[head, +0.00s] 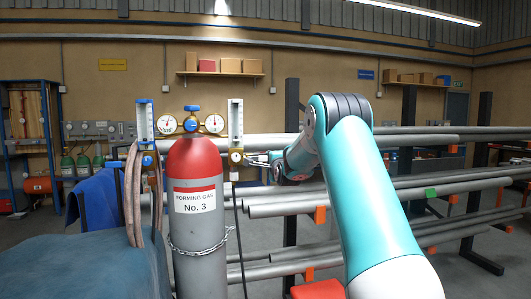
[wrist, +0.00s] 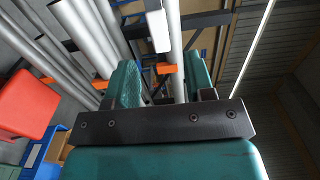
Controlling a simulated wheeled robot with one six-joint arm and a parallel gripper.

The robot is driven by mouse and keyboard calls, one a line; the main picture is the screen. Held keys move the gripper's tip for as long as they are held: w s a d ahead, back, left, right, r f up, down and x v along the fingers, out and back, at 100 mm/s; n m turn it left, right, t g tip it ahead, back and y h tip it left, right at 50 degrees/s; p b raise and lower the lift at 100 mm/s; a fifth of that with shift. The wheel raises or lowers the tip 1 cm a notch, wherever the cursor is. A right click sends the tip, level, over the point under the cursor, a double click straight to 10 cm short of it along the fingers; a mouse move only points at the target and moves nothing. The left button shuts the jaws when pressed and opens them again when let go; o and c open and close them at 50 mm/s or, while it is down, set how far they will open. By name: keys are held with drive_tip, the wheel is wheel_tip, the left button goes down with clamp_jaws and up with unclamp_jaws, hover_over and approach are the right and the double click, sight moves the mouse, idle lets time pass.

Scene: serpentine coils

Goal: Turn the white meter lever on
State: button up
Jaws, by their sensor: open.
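The white meter (head: 235,118) is an upright tube gauge on the right of the regulator on a red-topped gas cylinder (head: 195,240).
A blue meter (head: 145,120) stands on the regulator's left, with two round gauges (head: 190,123) between the meters. A hose (head: 135,195) hangs at the left. Racks of grey pipes (head: 290,205) stand behind my arm. A chain (head: 200,250) wraps the cylinder.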

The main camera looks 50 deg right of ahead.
sight(265, 158)
drive_tip(key=p+x, duration=0.4)
drive_tip(key=x, duration=0.5)
drive_tip(key=shift+w, duration=0.1)
drive_tip(key=shift+a, duration=0.1)
clamp_jaws()
